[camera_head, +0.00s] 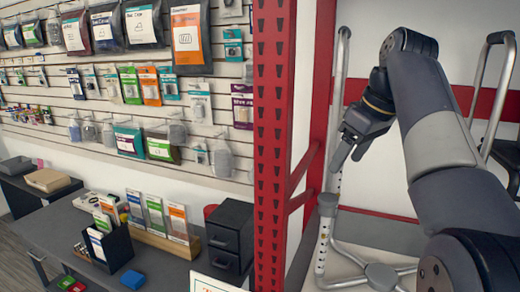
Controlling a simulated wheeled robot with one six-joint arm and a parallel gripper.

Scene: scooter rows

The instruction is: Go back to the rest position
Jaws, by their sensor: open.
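My gripper (347,156) is in the right half of the view, at the end of my raised arm. Its fingers point down and to the left, are open and have nothing between them. It is in front of a grey metal stand, to the right of the red post. My arm comes in from the lower right corner and bends over at the top. No rest mark or holder for the arm can be made out.
A red perforated upright (272,150) stands close to the left of my gripper. A grey stand (328,205) with tubes is behind it. A dark counter (165,265) at left bears a black drawer box (230,235) and card holders. A slatted wall (60,95) holds hanging packets.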

